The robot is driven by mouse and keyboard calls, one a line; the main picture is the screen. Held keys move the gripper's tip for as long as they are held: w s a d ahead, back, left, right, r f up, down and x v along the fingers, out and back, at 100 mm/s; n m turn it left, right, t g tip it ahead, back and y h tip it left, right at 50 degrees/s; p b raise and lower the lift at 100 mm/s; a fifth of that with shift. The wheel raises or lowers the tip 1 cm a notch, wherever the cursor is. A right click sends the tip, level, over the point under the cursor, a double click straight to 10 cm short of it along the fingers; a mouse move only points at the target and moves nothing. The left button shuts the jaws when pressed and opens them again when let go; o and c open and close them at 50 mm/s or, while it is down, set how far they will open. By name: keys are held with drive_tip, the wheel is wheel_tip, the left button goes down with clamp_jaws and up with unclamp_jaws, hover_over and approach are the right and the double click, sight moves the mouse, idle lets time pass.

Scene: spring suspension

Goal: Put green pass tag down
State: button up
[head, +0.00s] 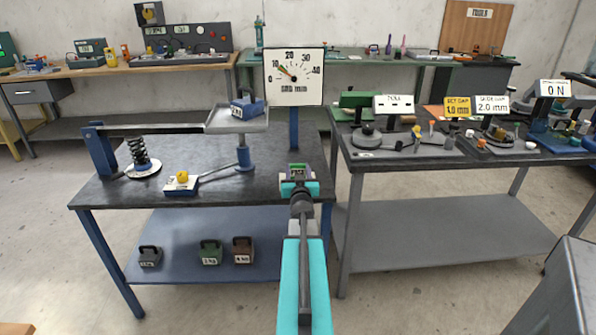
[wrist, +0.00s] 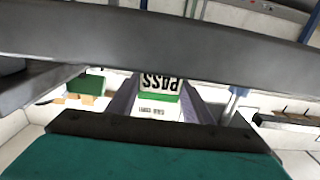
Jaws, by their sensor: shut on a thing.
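The green pass tag (wrist: 160,97) shows in the wrist view between my two fingers, with a white label reading "PASS" upside down. In the head view my gripper (head: 299,184) is at the end of my arm, at the right front part of the dark suspension table (head: 215,172). It is shut on the tag, and a bit of green (head: 298,167) shows between the fingers. I cannot tell whether the tag touches the tabletop.
A dial gauge (head: 294,77) stands on a blue post behind my gripper. A spring (head: 139,152), a lever and a pan with a blue weight (head: 247,108) are left. Several weights lie on the lower shelf (head: 190,225). A second table (head: 440,155) with instruments is right.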

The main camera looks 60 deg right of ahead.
sight(298, 169)
drive_tip(key=shift+f, duration=0.2)
drive_tip(key=o, duration=1)
drive_tip(key=shift+o, duration=0.2)
drive_tip(key=shift+r, duration=0.2)
drive_tip(key=shift+b+v, duration=0.3)
drive_tip(key=shift+v, duration=2.65)
drive_tip(key=shift+s+a+r+p, duration=0.15)
drive_tip(key=shift+a+p, duration=0.05)
drive_tip(key=shift+p, duration=0.5)
drive_tip(key=p+v, duration=0.3)
drive_tip(key=p, duration=0.3)
drive_tip(key=shift+p, duration=0.3)
drive_tip(key=p+v, duration=0.2)
drive_tip(key=p, duration=0.3)
drive_tip(key=shift+s+a, duration=0.15)
drive_tip(key=shift+a, duration=0.05)
